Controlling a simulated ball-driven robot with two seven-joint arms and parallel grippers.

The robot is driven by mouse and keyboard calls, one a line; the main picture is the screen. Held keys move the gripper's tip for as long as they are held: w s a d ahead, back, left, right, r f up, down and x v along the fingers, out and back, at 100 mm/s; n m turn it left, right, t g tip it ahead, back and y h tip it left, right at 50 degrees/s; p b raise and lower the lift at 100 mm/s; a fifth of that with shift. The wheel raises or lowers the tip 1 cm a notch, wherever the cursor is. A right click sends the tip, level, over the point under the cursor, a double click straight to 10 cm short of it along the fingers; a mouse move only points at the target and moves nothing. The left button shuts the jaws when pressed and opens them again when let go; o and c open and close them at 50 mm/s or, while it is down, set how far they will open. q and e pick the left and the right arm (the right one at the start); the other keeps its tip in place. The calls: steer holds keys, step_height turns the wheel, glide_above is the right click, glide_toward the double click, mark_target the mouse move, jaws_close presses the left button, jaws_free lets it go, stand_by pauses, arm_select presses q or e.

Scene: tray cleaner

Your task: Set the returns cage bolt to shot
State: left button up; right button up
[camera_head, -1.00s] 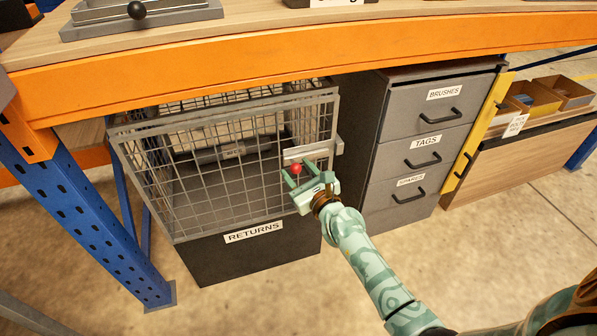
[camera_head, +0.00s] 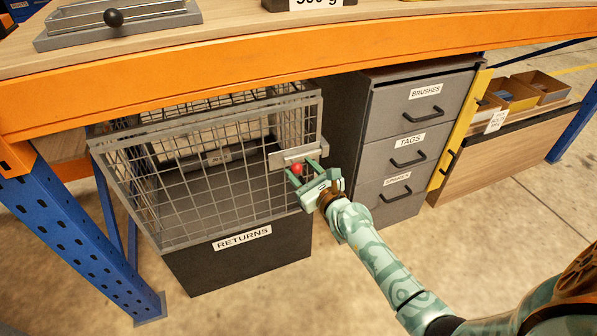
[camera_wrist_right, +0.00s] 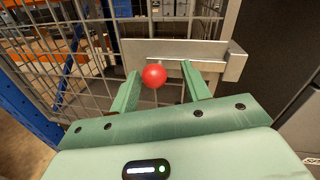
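The returns cage (camera_head: 215,180) is a grey wire cage on a dark box with a RETURNS label. Its bolt plate (camera_head: 282,158) is a pale metal strip at the upper right of the cage front; it also shows in the wrist view (camera_wrist_right: 190,48). The bolt's red ball knob (camera_head: 298,169) stands out in front of the plate. My right gripper (camera_head: 306,169) has one finger on each side of the knob. My left gripper is out of view.
A grey drawer unit (camera_head: 405,145) stands close to the right of the cage. The orange-edged bench (camera_head: 300,80) runs above the cage. A blue post (camera_head: 75,235) stands at the left. The floor in front is clear.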

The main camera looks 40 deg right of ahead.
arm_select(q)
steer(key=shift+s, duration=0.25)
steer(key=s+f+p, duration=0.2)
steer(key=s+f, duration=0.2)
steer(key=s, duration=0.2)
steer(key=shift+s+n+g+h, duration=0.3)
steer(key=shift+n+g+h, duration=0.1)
arm_select(e)
steer(key=s, duration=1.6)
steer(key=shift+s+a, duration=0.2)
steer(key=shift+a, duration=0.15)
